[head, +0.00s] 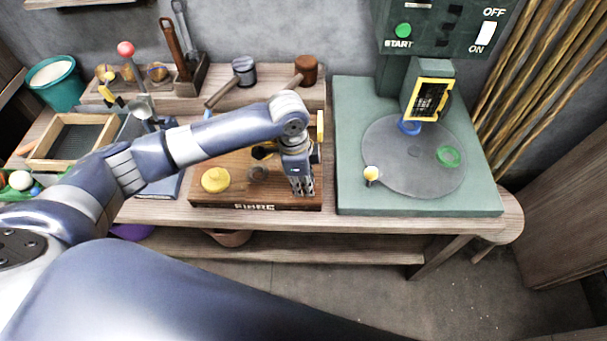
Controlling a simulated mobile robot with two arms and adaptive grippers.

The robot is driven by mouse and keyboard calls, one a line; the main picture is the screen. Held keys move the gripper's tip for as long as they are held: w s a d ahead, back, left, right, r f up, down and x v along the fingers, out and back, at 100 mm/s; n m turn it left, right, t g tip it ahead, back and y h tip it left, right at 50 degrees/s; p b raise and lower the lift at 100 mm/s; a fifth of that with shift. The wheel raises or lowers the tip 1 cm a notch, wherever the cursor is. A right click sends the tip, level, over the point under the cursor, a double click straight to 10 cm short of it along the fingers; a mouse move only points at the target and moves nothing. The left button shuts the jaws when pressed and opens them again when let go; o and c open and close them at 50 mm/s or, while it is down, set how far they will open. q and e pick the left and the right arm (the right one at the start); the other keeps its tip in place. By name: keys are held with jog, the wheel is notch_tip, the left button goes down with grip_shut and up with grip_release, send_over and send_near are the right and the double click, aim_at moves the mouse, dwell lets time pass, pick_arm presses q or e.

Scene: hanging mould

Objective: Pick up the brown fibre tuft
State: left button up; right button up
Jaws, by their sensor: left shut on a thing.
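My left gripper (303,190) points down over the front right part of a brown wooden board (225,202) marked FIBRE. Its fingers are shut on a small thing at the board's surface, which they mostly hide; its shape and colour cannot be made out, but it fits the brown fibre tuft. A small brownish round patch (257,174) shows on the board left of the gripper; I cannot tell whether it is a tuft or a hollow. A yellow round piece (215,179) lies further left on the board. My right gripper is not in view.
A green machine base (350,195) with a grey disc (395,180) stands close to the right. Mallets (243,70) and a tool rack (185,85) stand behind. A wood-framed screen (75,135) and a teal bucket (55,85) are at the left.

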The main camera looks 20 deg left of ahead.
pick_arm(q)
jog(key=s+d+r, duration=0.1)
jog(key=s+d, duration=0.2)
jog(key=s, duration=0.8)
jog(key=shift+s+d+b, duration=0.3)
jog(key=shift+b, duration=0.15)
jog(key=shift+r, duration=0.15)
